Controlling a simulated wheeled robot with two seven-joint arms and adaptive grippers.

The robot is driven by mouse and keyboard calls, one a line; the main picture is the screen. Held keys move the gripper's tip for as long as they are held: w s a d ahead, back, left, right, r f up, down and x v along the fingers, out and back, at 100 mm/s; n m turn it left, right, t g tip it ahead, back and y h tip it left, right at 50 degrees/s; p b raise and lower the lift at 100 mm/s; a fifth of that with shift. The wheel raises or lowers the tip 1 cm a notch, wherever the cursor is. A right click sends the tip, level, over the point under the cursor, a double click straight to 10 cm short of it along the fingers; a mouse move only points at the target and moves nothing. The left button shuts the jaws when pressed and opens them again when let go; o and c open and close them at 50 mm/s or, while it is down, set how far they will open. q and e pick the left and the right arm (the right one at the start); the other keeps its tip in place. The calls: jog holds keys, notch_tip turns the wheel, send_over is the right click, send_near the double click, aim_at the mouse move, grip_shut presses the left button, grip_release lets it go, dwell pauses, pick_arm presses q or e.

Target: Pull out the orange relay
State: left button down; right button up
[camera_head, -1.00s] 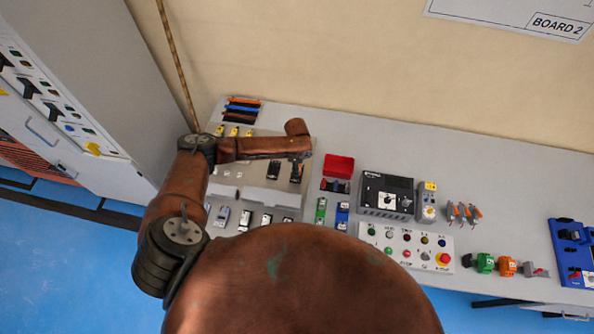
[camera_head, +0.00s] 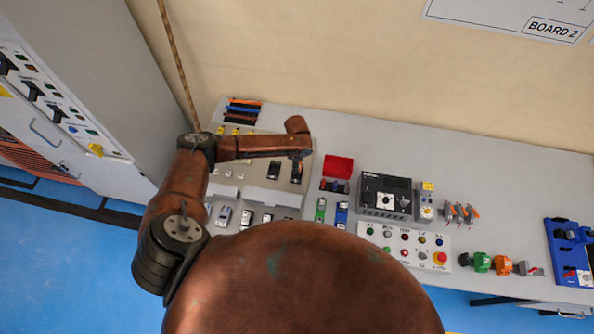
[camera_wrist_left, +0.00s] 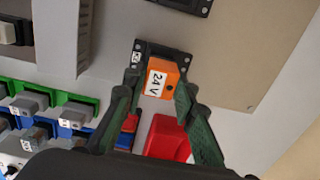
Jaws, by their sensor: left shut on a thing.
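The orange relay (camera_wrist_left: 160,80), marked 24 V, shows in the left wrist view between the fingers of my left gripper (camera_wrist_left: 168,112). The fingers are shut on its sides. A black socket (camera_wrist_left: 143,52) with screws shows right behind the relay. I cannot tell how deep the relay sits in it. In the head view my left gripper (camera_head: 297,165) is over the right part of the grey panel (camera_head: 255,152), and the arm hides the relay there. My right gripper is not in view.
A red bin (camera_head: 338,167) stands right of the panel, also close to the fingers in the left wrist view (camera_wrist_left: 168,143). Black sockets, green and blue terminals, a black device (camera_head: 386,194) and a button box (camera_head: 408,246) are nearby.

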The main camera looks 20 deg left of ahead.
pick_arm(q)
jog(key=shift+r, duration=0.1)
notch_tip(320, 180, up, 5)
jog(key=p, duration=0.5)
dwell(0.3)
